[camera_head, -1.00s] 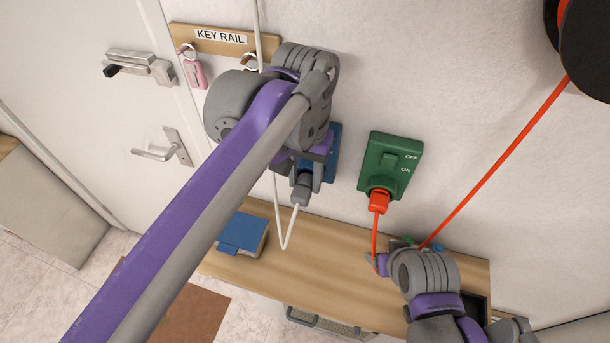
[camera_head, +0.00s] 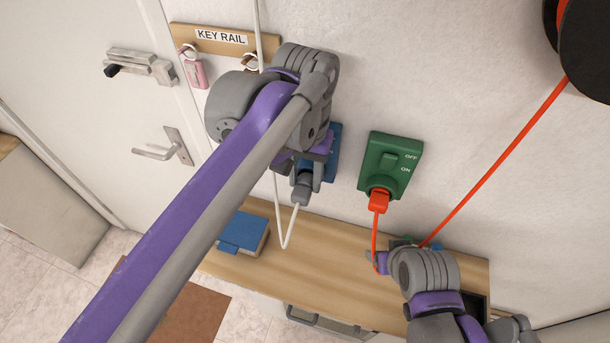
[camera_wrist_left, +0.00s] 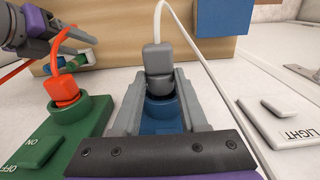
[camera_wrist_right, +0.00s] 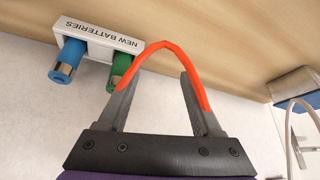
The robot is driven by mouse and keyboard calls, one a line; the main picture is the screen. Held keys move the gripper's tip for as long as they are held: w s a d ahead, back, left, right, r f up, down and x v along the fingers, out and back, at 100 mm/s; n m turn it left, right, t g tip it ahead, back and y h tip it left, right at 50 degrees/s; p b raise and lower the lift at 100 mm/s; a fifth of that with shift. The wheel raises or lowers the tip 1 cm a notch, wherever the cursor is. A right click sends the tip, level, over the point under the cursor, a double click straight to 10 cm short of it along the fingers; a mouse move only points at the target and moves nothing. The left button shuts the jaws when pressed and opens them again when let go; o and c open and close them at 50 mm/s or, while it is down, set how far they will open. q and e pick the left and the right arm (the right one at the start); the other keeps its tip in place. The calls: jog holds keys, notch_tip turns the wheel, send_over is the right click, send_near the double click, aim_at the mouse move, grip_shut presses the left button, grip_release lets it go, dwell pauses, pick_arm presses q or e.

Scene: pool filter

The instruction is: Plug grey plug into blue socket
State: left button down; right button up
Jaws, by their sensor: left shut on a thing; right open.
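The grey plug (camera_head: 301,193) with its white cable is in my left gripper (camera_head: 307,180). In the left wrist view the plug (camera_wrist_left: 158,58) stands between the two fingers (camera_wrist_left: 160,84), its lower end at the round mouth of the blue socket (camera_wrist_left: 161,118). The fingers hide part of that joint, so I cannot tell how deep the plug sits. In the head view the arm covers most of the blue socket (camera_head: 333,145). My right gripper (camera_wrist_right: 158,82) is open above the wooden top, with the red cable (camera_wrist_right: 165,44) arching across its fingertips.
A green socket (camera_head: 392,160) with an ON/OFF switch holds a red plug (camera_head: 378,201). A battery holder (camera_wrist_right: 103,35) is near my right gripper. A key rail (camera_head: 225,39) hangs upper left.

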aim_at(305, 180)
pick_arm(q)
jog(key=shift+w+d, duration=0.15)
jog(key=shift+w, duration=0.35)
pick_arm(e)
jog(key=shift+r, duration=0.2)
pick_arm(q)
jog(key=shift+s, duration=0.35)
pick_arm(e)
jog(key=shift+w, duration=0.1)
pick_arm(q)
jog(key=shift+s, duration=0.15)
jog(key=shift+c, duration=1.8)
grip_release()
jog(key=shift+r+p, duration=1.45)
jog(key=shift+r, duration=1.1)
pick_arm(e)
jog(key=w+r, duration=0.1)
jog(key=r, duration=0.1)
jog(key=w+r, duration=0.1)
jog(key=shift+w+r, duration=0.15)
jog(key=shift+r, duration=0.25)
pick_arm(q)
jog(key=shift+f, duration=0.1)
